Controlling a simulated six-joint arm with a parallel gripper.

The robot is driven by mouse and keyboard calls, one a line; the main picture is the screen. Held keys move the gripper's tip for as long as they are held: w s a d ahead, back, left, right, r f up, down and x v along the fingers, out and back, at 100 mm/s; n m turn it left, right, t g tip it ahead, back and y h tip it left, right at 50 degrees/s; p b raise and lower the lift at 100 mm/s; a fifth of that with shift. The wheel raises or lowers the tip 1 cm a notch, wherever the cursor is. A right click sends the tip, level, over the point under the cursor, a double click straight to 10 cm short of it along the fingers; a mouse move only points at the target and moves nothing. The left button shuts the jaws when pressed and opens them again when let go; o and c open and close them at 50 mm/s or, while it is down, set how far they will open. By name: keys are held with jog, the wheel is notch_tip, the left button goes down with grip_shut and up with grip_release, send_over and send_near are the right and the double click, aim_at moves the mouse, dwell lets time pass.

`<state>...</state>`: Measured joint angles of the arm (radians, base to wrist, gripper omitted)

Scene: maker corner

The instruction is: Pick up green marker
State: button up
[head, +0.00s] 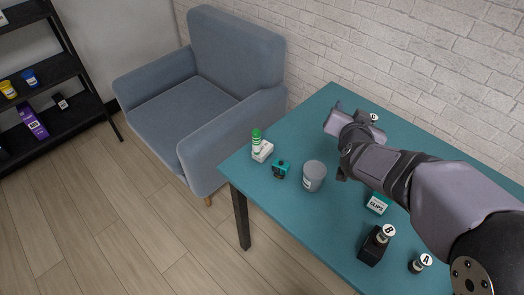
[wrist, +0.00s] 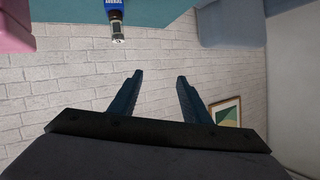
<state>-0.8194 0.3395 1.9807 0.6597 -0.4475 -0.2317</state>
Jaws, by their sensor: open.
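A green-topped cylinder with a white lower part (head: 256,140) stands upright at the left end of the teal table, at a small white box (head: 262,151). It may be the green marker; I cannot tell whether it stands on the box or behind it. My gripper (wrist: 159,77) is open in the wrist view, with nothing between its fingers, and faces the brick wall. In the head view my arm reaches over the table's back right part, well right of the green cylinder, and the fingers cannot be clearly made out.
On the teal table (head: 237,168) are a teal-and-black object (head: 280,169), a grey cup (head: 314,176), a clips box (head: 377,204), a black block (head: 371,250) with a B-labelled top, and items labelled A (head: 420,264) and C (head: 374,117). A blue-labelled bottle (wrist: 115,12) shows in the wrist view.

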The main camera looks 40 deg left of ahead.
jog(key=s+a+f+n+t+y+b, duration=0.1)
jog(key=s+a+f+n+y+b, duration=0.1)
jog(key=s+a+f+b, duration=0.45)
jog(key=n+t+b, duration=0.1)
jog(key=t+b, duration=0.1)
jog(key=b, duration=0.6)
send_near(255, 144)
jog(key=x, duration=0.4)
jog(key=shift+f, duration=0.15)
jog(key=shift+p+x, duration=0.4)
jog(key=shift+x, duration=3.35)
jog(key=shift+d, duration=0.1)
jog(key=shift+r, duration=0.25)
grip_shut()
